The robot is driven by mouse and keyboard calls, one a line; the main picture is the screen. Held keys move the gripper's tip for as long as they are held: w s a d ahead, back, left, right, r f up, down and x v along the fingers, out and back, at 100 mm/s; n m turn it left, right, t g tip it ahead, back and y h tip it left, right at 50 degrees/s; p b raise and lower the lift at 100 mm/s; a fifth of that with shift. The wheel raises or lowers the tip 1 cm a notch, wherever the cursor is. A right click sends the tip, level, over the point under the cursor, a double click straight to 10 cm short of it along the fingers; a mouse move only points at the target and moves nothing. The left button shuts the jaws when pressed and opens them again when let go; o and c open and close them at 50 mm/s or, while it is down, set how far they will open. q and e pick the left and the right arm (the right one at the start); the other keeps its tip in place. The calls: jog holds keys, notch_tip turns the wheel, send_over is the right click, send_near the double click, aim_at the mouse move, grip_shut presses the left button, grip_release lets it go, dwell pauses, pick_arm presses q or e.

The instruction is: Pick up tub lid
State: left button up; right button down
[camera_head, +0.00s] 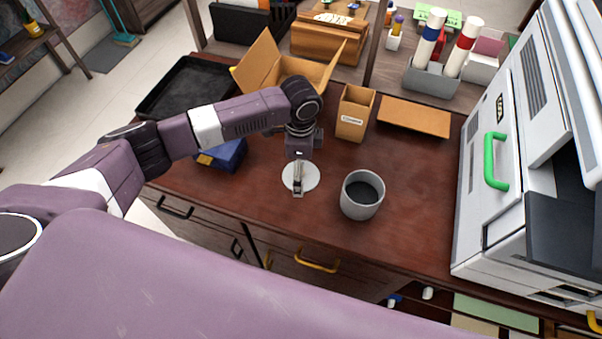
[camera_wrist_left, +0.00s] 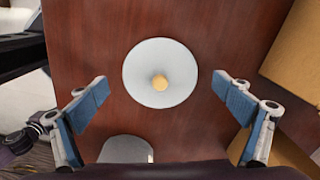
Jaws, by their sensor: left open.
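The tub lid (camera_head: 312,176) is a flat white disc lying on the desk, left of a grey open tub (camera_head: 362,194). In the left wrist view the lid (camera_wrist_left: 140,75) is seen from above, with a small yellowish knob at its centre. My left gripper (camera_head: 298,190) points down over the lid in the head view and covers part of it. In the wrist view the left gripper (camera_wrist_left: 162,101) has its blue-padded fingers wide apart with nothing between them. The lid appears beyond the fingertips, apart from them. My right gripper is not in view.
A black tray (camera_head: 160,98), an open cardboard box (camera_head: 258,66), a blue box (camera_head: 232,153) and a tan holder (camera_head: 352,118) stand behind. A large white machine with a green handle (camera_head: 490,160) stands at the right. Bare desk lies between the tub and the machine.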

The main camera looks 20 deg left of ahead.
pick_arm(q)
grip_shut()
dwell(0.7)
